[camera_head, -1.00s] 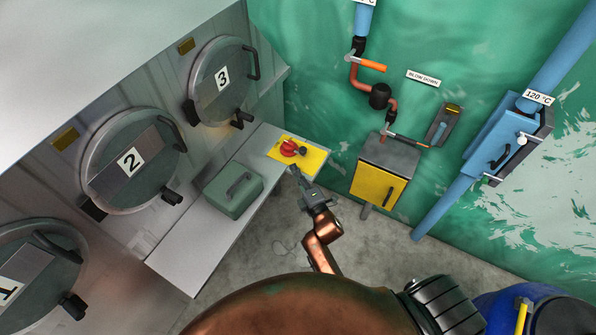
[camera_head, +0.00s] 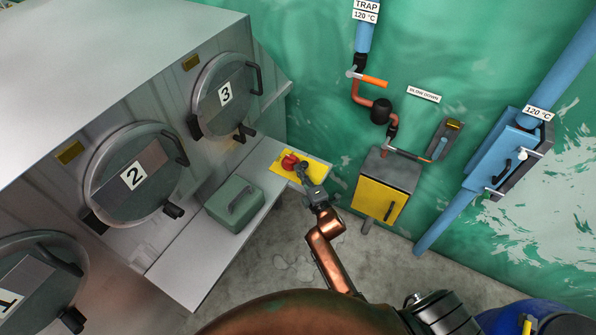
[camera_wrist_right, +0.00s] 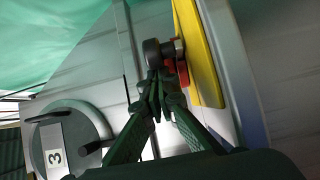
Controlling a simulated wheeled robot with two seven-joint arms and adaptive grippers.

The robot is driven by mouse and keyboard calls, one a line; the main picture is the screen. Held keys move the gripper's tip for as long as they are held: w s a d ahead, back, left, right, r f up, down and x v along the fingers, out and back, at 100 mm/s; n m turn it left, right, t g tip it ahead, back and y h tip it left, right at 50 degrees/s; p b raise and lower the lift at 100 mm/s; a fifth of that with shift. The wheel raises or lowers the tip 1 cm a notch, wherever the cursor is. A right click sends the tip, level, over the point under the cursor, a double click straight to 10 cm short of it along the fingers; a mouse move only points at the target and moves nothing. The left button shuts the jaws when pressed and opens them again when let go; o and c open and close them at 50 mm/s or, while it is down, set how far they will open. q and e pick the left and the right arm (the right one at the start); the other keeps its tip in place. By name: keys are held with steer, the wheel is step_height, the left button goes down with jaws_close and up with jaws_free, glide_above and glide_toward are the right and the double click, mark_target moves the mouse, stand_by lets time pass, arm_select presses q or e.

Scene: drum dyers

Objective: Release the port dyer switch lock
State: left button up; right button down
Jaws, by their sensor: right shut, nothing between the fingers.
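A red switch (camera_head: 289,162) sits on a yellow plate (camera_head: 316,171) at the far end of the grey shelf beside drum 3. In the right wrist view the yellow plate (camera_wrist_right: 199,55) shows edge-on, with red switch parts (camera_wrist_right: 182,72) and a dark round piece, perhaps the lock (camera_wrist_right: 152,50), standing out from it. My right gripper (camera_head: 301,172) is shut and empty, with its fingertips close to the switch. In the right wrist view its fingertips (camera_wrist_right: 158,88) are just below the dark piece; I cannot tell if they touch it. My left gripper is not in view.
A green box with a handle (camera_head: 234,204) stands on the shelf (camera_head: 190,262). Drum doors 2 (camera_head: 135,175) and 3 (camera_head: 225,94) line the left. A yellow-fronted box (camera_head: 379,200) and pipes are at the right wall. Floor between is clear.

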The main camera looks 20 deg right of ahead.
steer(key=shift+s+d+p, duration=0.35)
steer(key=shift+s+d, duration=0.4)
steer(key=shift+s, duration=0.2)
steer(key=shift+a, duration=0.15)
steer(key=a, duration=0.2)
steer(key=w+a+b, duration=0.1)
steer(key=shift+w+a+f, duration=0.1)
steer(key=shift+a, duration=0.25)
steer(key=s, duration=1)
steer(key=shift+d+p, duration=0.15)
steer(key=shift+p, duration=0.15)
steer(key=shift+d, duration=0.1)
